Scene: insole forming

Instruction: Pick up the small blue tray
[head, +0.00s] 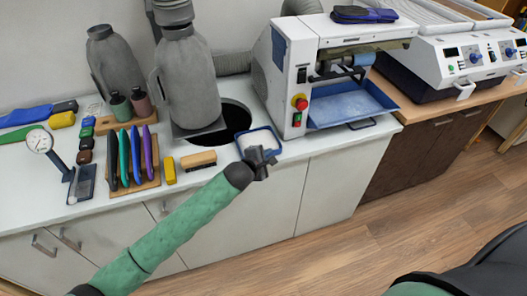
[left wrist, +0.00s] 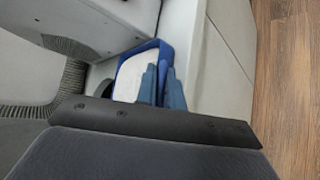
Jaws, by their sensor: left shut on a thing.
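The small blue tray (head: 241,141) has a blue rim and a pale inside. It is at the front edge of the white counter, in front of the grey machine. My left gripper (head: 261,155) reaches it from the front and is shut on its near side. In the left wrist view the fingers (left wrist: 160,82) close on the rim of the tray (left wrist: 166,52). Whether the tray touches the counter I cannot tell. My right gripper is not in view.
A wooden brush (head: 198,160) and a yellow block (head: 169,171) lie left of the tray. A round opening with a grey vessel (head: 187,85) is behind them. The grey machine (head: 300,75) with a larger blue tray (head: 345,107) stands behind right. Floor in front is clear.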

